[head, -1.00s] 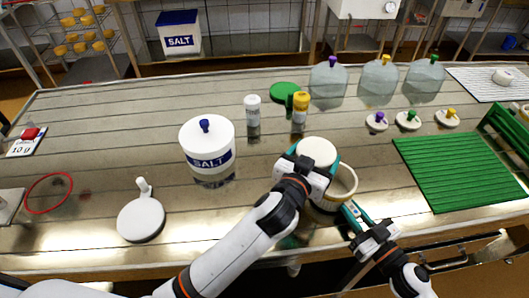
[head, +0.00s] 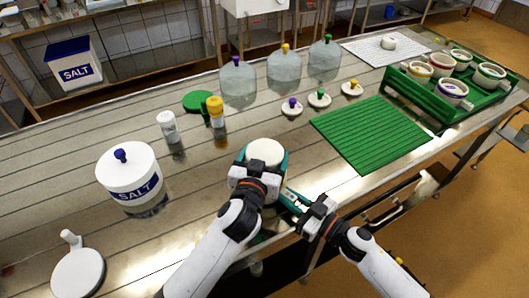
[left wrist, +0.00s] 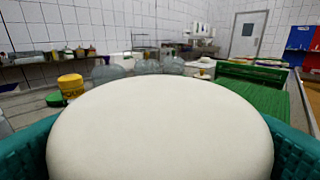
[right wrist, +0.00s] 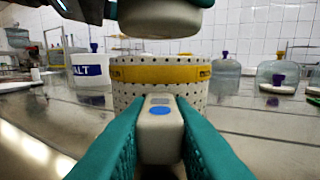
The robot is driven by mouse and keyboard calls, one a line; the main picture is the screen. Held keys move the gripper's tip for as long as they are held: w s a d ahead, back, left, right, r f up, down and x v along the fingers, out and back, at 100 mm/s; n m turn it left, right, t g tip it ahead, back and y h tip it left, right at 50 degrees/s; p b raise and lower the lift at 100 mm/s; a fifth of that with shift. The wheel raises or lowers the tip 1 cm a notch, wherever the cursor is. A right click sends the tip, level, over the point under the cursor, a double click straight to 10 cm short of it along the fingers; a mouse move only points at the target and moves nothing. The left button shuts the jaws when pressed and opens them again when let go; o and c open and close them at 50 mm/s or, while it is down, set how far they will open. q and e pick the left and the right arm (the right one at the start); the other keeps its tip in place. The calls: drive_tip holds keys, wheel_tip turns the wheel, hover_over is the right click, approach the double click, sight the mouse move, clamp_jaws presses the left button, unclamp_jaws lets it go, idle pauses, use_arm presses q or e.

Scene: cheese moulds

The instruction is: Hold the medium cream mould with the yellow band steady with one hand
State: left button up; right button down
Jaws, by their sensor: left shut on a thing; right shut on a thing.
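The cream mould with the yellow band (right wrist: 185,74) stands upright on the steel table, dotted with small holes, in the right wrist view. My right gripper (head: 289,200) is shut on its grey handle (right wrist: 160,128), which has a blue dot. My left gripper (head: 264,158) is shut on a round white cheese (head: 266,151), teal fingers on both sides. The cheese (right wrist: 160,18) is above the mould, with a gap between them. In the head view the cheese and left gripper hide most of the mould. The cheese (left wrist: 160,130) fills the left wrist view's lower half.
A green ribbed mat (head: 370,135) and a green crate (head: 430,100) with several moulds are right. Lids with coloured knobs (head: 319,99) and clear domes (head: 284,68) are behind.

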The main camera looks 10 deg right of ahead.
use_arm(q)
drive_tip(key=shift+f, duration=2.25)
drive_tip(key=shift+s+a+f, duration=0.15)
drive_tip(key=shift+f, duration=0.5)
drive_tip(key=o, duration=0.7)
drive_tip(key=shift+f, duration=0.1)
drive_tip(key=shift+s, duration=0.1)
drive_tip(key=shift+r+v, duration=0.2)
drive_tip(key=shift+v, duration=1.75)
drive_tip(key=shift+r+v, duration=0.25)
drive_tip(key=shift+v, duration=1.7)
drive_tip(key=shift+r+v, duration=0.2)
drive_tip(key=shift+v, duration=1.75)
